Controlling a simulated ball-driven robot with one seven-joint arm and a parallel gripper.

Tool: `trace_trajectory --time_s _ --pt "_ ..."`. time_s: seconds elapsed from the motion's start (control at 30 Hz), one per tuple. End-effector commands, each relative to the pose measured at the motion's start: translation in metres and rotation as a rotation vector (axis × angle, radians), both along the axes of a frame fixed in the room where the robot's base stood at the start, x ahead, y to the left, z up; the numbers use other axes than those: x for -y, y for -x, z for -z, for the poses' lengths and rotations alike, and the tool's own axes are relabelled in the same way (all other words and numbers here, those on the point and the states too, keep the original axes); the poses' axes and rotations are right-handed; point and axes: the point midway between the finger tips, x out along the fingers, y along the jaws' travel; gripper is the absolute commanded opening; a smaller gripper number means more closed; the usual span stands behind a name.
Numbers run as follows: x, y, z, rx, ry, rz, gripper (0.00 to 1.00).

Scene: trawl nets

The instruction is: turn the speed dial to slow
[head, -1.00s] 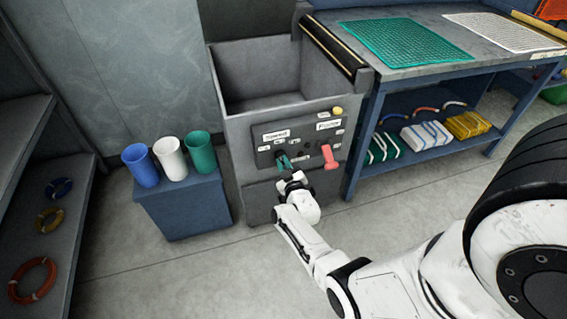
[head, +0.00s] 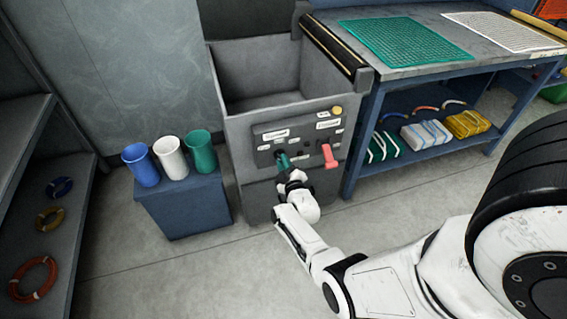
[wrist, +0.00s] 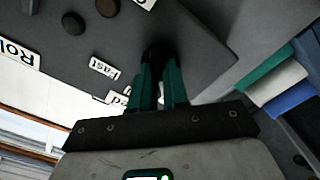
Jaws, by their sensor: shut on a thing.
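The grey machine has a dark control panel (head: 312,143) on its front. The white speed label (head: 275,135) is above my gripper (head: 281,156), whose teal fingers reach the panel's left side. In the wrist view my gripper (wrist: 160,70) is shut on the dark speed dial (wrist: 155,50), which shows only in part between and beyond the fingertips. The "Fast" label (wrist: 104,68) lies left of the fingers there, with the speed label (wrist: 122,97) partly hidden by them. The dial's pointer and the slow label cannot be made out.
A red lever (head: 329,157) sticks out right of my gripper, with a yellow button (head: 337,111) above it. A blue stand (head: 184,207) with blue, white and green cups is at left. A workbench (head: 355,155) is at right. The floor in front is clear.

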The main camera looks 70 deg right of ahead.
Motion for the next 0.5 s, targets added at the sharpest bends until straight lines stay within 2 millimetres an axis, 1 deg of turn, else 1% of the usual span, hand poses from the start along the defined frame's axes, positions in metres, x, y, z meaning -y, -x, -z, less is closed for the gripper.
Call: trace_trajectory --time_s 0.17,0.2,0.43,0.47,0.5 --pt "-0.0007 0.0004 0.0013 -0.005 0.000 -0.001 0.00" --pt "-0.0008 0.0003 0.0014 -0.005 0.000 -0.001 0.16" --pt "-0.0004 0.0001 0.0008 -0.002 0.000 -0.001 0.38" --pt "-0.0004 0.0001 0.0006 -0.002 0.000 -0.001 0.40" --pt "-0.0004 0.0000 0.0006 -0.002 0.000 -0.001 0.40"
